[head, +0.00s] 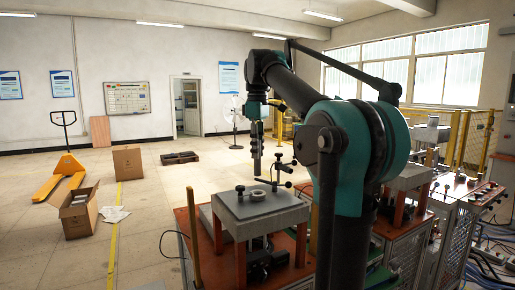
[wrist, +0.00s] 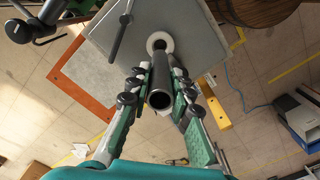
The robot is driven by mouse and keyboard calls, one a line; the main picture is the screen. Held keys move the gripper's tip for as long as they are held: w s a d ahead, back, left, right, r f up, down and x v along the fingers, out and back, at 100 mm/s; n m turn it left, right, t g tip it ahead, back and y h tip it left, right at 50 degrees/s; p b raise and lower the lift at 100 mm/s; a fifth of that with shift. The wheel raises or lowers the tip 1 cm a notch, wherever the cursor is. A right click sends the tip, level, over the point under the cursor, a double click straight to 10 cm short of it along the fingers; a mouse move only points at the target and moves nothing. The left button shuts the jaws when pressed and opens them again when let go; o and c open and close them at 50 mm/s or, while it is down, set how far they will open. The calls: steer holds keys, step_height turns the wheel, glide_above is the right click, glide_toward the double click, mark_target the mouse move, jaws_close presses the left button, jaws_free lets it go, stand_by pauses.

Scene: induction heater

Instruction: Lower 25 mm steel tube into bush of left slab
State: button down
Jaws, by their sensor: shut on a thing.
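My gripper (wrist: 159,84) is shut on a dark steel tube (wrist: 160,98), its fingers on either side of it; the tube's open upper end faces the camera. In the head view the tube (head: 256,165) hangs upright below my gripper (head: 256,135). The left slab (head: 232,207) is a grey plate with a pale ring-shaped bush (head: 257,195) on top. The tube's lower end appears above the bush, with a small gap. In the wrist view the bush (wrist: 151,39) shows just beyond the tube's far end, which covers part of its hole.
A clamp with black knobs (head: 283,168) stands beside the bush on the slab. A second slab stand (head: 408,176) is to the right, behind my arm. A yellow post (head: 193,235) rises at the bench's left. The floor to the left is open, with cardboard boxes (head: 78,215).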

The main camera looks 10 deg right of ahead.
mark_target(258, 174)
steer(key=shift+f, duration=3)
steer(key=shift+f, duration=0.7)
steer(key=shift+f, duration=0.35)
steer(key=shift+f, duration=0.3)
steer(key=shift+f, duration=0.35)
steer(key=shift+f, duration=0.45)
steer(key=c, duration=1.3)
jaws_free()
